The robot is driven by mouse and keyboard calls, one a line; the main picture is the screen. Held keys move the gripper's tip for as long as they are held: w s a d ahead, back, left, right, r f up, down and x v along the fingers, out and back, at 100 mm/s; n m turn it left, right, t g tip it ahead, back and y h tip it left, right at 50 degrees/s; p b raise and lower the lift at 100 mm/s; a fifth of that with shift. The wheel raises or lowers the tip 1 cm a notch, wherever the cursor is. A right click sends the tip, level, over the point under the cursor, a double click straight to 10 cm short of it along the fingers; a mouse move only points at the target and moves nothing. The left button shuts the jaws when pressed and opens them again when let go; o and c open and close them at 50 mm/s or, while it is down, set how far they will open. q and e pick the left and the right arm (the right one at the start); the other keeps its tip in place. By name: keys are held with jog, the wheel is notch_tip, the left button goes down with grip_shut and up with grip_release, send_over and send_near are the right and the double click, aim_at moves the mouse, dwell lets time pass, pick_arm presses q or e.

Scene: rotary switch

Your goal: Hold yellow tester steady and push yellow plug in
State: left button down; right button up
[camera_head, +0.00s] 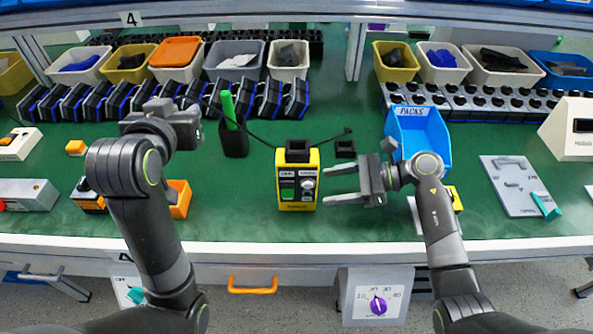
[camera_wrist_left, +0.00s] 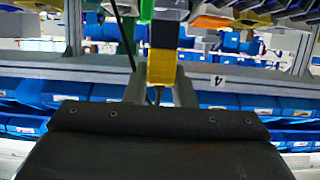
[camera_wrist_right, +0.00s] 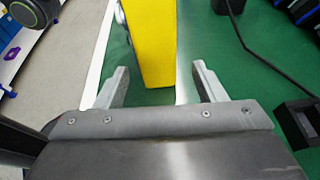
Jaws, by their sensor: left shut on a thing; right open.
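The yellow tester (camera_head: 312,162) stands upright on the green bench mat, with a green display, a dial and a black top. Its yellow side also shows in the right wrist view (camera_wrist_right: 152,45). My right gripper (camera_head: 326,186) is open just right of the tester; its fingertips point at the tester's side, and no grip shows. My left gripper (camera_head: 162,104) is raised at the left, over the bench. In the left wrist view it is shut on a yellow plug (camera_wrist_left: 162,66) with a black part. In the head view, the plug is hidden by the gripper.
A black cable runs from near the tester toward my left gripper. A black holder (camera_head: 234,144) with a green pen stands between them. A small black block (camera_head: 345,148) is behind the right gripper. A blue bin (camera_head: 420,135) is at right. Orange blocks (camera_head: 180,200) lie left.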

aim_at(312, 194)
pick_arm(q)
jog(key=shift+w, duration=0.2)
pick_arm(e)
jog(key=shift+d+f+n+g+h, duration=0.15)
jog(key=shift+f+n+g+h, duration=0.2)
jog(key=shift+n+g+h, duration=0.05)
pick_arm(q)
jog(key=shift+r, duration=0.1)
pick_arm(e)
jog(key=shift+a+f, duration=0.15)
jog(key=shift+a, duration=0.2)
pick_arm(q)
jog(key=shift+r, duration=0.15)
pick_arm(e)
jog(key=x, duration=0.3)
jog(key=shift+a, duration=0.15)
pick_arm(q)
notch_tip(312, 194, down, 2)
jog(key=shift+f+b, duration=0.1)
jog(key=shift+b, duration=0.75)
pick_arm(e)
jog(key=shift+f+x, duration=0.2)
jog(key=shift+x, duration=0.85)
pick_arm(q)
jog(key=shift+f+b, duration=0.35)
jog(key=shift+b, duration=0.05)
pick_arm(e)
jog(key=shift+a+f, duration=0.15)
jog(key=shift+a, duration=0.35)
